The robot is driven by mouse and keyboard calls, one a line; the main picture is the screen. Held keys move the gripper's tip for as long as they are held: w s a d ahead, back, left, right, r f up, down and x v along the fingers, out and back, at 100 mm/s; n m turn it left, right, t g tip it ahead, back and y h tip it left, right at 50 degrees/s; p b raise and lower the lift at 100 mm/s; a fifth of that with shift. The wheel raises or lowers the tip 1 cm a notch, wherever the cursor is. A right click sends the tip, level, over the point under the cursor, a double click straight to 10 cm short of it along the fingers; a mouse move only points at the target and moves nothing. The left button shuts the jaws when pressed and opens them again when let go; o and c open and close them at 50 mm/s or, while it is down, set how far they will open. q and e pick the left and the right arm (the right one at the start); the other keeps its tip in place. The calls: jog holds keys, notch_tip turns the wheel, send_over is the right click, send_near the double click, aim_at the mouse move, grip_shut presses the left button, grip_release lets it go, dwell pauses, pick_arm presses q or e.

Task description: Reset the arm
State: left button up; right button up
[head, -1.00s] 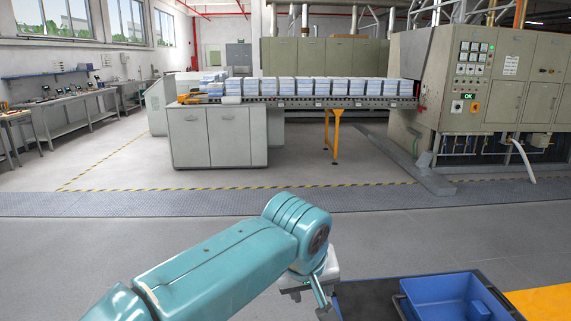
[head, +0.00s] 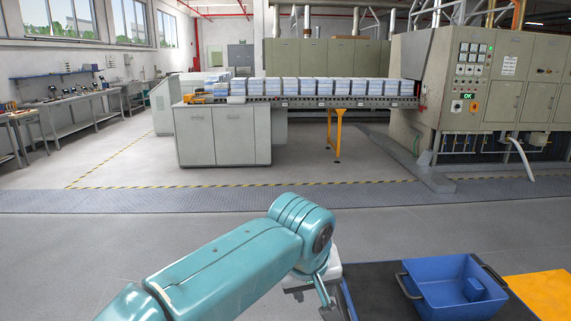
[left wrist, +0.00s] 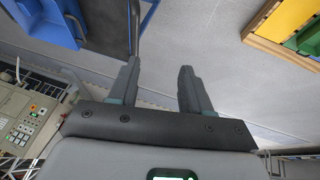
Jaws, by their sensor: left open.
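My left arm comes in from the lower left of the head view, teal and bent at the wrist. My left gripper (head: 328,297) hangs at its end, low in the middle, partly hidden by the wrist. In the left wrist view its two dark fingers (left wrist: 158,88) stand apart with only floor seen between them, so it is open and empty. My right gripper shows in neither view.
A blue bin (head: 455,290) with dark handles stands on a dark surface (head: 375,285) right of my gripper, beside an orange panel (head: 541,291). Beyond open floor, a conveyor (head: 330,101) carries several pale stacks (head: 308,87) towards a furnace (head: 460,130).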

pick_arm(q)
jog(key=s+a+f+g, duration=0.1)
jog(key=a+f, duration=0.2)
jog(key=f, duration=0.6)
jog(key=s+a+f+m+g+h+p, duration=0.1)
jog(key=a+f, duration=0.1)
jog(key=f, duration=0.7)
jog(key=s+a+f+g, duration=0.1)
jog(key=a+f, duration=0.2)
jog(key=f, duration=0.7)
jog(key=s+a+f, duration=0.3)
jog(key=s+f, duration=0.1)
jog(key=s, duration=0.3)
jog(key=s+a+f+n, duration=0.1)
jog(key=s+a+f, duration=0.2)
jog(key=s+f, duration=0.2)
jog(key=s+a+f+n+g+h+p, duration=0.1)
jog(key=s+a+f, duration=0.2)
jog(key=s, duration=0.7)
jog(key=shift+f, duration=0.7)
jog(key=shift+a, duration=0.1)
